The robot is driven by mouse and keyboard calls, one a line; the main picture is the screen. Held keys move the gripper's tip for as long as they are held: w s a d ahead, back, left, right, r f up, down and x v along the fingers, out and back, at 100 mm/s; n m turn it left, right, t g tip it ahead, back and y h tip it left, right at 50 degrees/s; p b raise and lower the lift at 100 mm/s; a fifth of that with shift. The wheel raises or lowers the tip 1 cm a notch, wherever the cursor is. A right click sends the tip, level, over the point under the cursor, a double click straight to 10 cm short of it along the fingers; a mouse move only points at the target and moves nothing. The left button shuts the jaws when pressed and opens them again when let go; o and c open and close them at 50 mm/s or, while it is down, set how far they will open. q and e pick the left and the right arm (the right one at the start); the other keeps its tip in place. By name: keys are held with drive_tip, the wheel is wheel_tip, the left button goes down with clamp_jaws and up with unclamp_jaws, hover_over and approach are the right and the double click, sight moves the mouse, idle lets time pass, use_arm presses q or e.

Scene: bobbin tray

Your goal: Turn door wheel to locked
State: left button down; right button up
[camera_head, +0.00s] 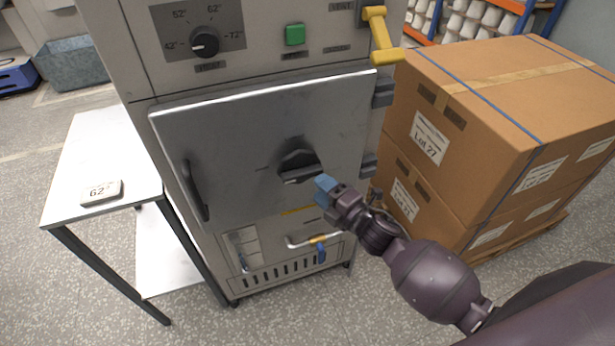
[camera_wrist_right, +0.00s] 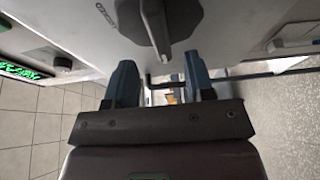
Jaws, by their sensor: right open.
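The door wheel is a dark round knob with a raised grip bar (camera_head: 299,168) on the grey cabinet door (camera_head: 240,140). The door looks closed against the cabinet. In the right wrist view the wheel (camera_wrist_right: 168,22) is at the top centre, its grip bar pointing down toward the gap between my fingers. My right gripper (camera_head: 322,186) has blue fingertips just below and right of the wheel. In the right wrist view the right gripper (camera_wrist_right: 158,80) is open, with nothing between its fingers. Whether a fingertip touches the wheel, I cannot tell. My left gripper is out of view.
A door handle (camera_head: 195,190) is at the door's left. Above are a dial (camera_head: 205,44), a green button (camera_head: 295,34) and a yellow lever (camera_head: 381,35). Stacked cartons (camera_head: 480,110) stand close on the right. A white side table (camera_head: 110,150) holding a G2 block (camera_head: 102,192) stands left.

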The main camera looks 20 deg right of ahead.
sight(306, 177)
drive_tip(key=shift+x, duration=2.75)
clamp_jaws()
